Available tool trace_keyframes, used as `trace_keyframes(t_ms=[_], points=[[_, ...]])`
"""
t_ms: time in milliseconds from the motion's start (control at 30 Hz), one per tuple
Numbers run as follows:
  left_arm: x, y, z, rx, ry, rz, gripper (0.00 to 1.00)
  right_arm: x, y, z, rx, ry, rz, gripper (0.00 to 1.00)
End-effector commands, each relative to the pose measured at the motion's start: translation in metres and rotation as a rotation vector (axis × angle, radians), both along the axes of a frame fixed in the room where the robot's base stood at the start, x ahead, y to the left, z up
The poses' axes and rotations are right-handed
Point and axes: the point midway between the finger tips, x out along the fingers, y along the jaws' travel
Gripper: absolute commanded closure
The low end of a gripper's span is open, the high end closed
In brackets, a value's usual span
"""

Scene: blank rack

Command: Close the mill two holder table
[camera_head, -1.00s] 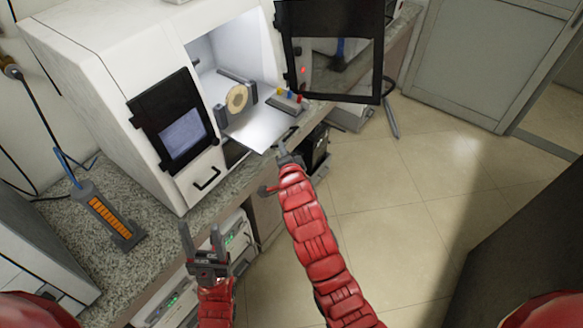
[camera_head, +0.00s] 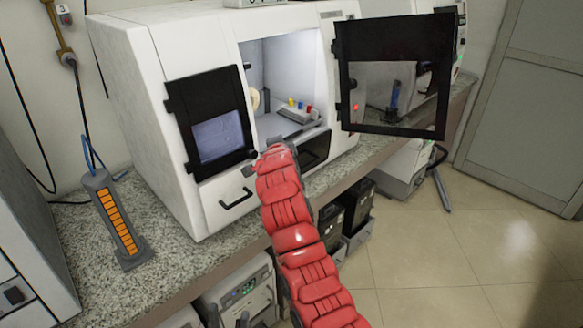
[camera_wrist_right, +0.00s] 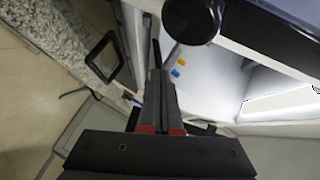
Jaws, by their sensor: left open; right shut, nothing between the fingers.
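The white mill (camera_head: 150,100) stands on the counter with its chamber open. The holder table (camera_head: 275,126) is inside the chamber, with a tan disc (camera_head: 254,100) and small yellow, blue and red pieces (camera_head: 298,105) above it. My red right arm reaches the chamber's front edge and hides part of the table and its gripper.
The mill's dark-framed door (camera_head: 392,30) stands swung open to the right. A dark panel with a screen (camera_head: 217,138) is left of the chamber, above a drawer handle (camera_head: 236,199). An orange-and-grey device (camera_head: 118,222) stands on the speckled counter. The floor at right is clear.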

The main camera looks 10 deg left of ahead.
Motion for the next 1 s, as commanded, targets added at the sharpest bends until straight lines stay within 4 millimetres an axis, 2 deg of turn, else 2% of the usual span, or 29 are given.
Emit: trace_keyframes(t_ms=[33,300,500,1000], points=[[0.000,0.000,-0.016,0.000,0.000,0.000,0.46,0.004,0.005,-0.008,-0.001,0.001,0.000,1.00],[0.000,0.000,-0.042,0.000,0.000,0.000,0.46,0.016,0.021,-0.005,-0.002,0.004,-0.001,1.00],[0.000,0.000,-0.047,0.000,0.000,0.000,0.46,0.019,0.026,-0.001,0.001,0.000,0.000,1.00],[0.000,0.000,-0.048,0.000,0.000,0.000,0.46,0.020,0.026,-0.001,0.001,0.002,0.000,1.00]])
